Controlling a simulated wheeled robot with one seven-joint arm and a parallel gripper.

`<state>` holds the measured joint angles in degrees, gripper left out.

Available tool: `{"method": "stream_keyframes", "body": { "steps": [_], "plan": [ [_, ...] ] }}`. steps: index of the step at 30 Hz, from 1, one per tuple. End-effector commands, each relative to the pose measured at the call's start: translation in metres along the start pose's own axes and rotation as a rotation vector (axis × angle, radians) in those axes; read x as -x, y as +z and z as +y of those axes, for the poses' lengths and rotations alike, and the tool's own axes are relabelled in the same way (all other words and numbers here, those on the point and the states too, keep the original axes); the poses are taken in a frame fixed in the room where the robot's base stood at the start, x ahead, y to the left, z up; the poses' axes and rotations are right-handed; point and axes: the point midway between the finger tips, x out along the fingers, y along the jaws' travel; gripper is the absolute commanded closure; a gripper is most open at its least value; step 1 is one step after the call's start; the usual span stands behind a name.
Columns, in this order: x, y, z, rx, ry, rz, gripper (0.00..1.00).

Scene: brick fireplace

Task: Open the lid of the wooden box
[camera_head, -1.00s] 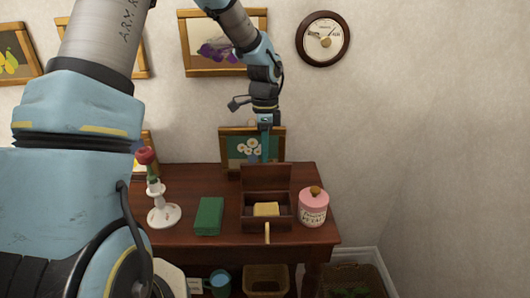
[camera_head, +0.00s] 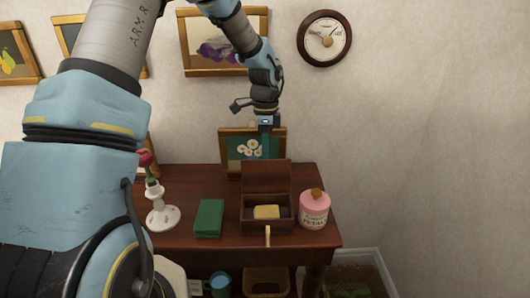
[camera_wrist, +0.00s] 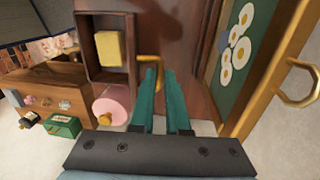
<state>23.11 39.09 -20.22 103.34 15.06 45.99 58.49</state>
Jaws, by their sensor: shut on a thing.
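The dark wooden box (camera_head: 285,225) stands on the table with a yellow block (camera_head: 266,212) inside. Its lid (camera_head: 266,175) is raised, standing up at the back of the box. My gripper (camera_head: 266,152) is at the lid's upper edge. In the wrist view the box (camera_wrist: 80,65) lies left of the green fingers of my gripper (camera_wrist: 163,75). A gold handle (camera_wrist: 150,60) is at the fingertips. My gripper is shut on the lid; the exact contact is partly hidden by the fingers.
A pink jar (camera_head: 314,210) stands close right of the box. A framed flower picture (camera_head: 236,165) leans against the wall just behind the gripper. Bare tabletop (camera_head: 200,180) shows behind the book.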

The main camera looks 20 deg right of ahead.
Motion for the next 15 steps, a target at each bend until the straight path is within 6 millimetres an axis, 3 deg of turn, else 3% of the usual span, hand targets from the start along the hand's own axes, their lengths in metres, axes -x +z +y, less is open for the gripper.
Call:
{"method": "stream_keyframes", "body": {
  "steps": [1, 3, 4, 11, 15],
  "plan": [
    [-0.0009, 0.0034, -0.0092, 0.006, -0.023, 0.003, 1.00],
    [-0.0011, 0.0037, -0.0093, 0.006, -0.022, 0.003, 1.00],
    [-0.0012, 0.0039, -0.0093, 0.006, -0.022, 0.002, 0.83],
    [-0.0008, 0.0031, -0.0080, 0.006, -0.020, 0.003, 0.58],
    [-0.0004, 0.0024, -0.0069, 0.005, -0.018, 0.003, 0.58]
  ]
}}
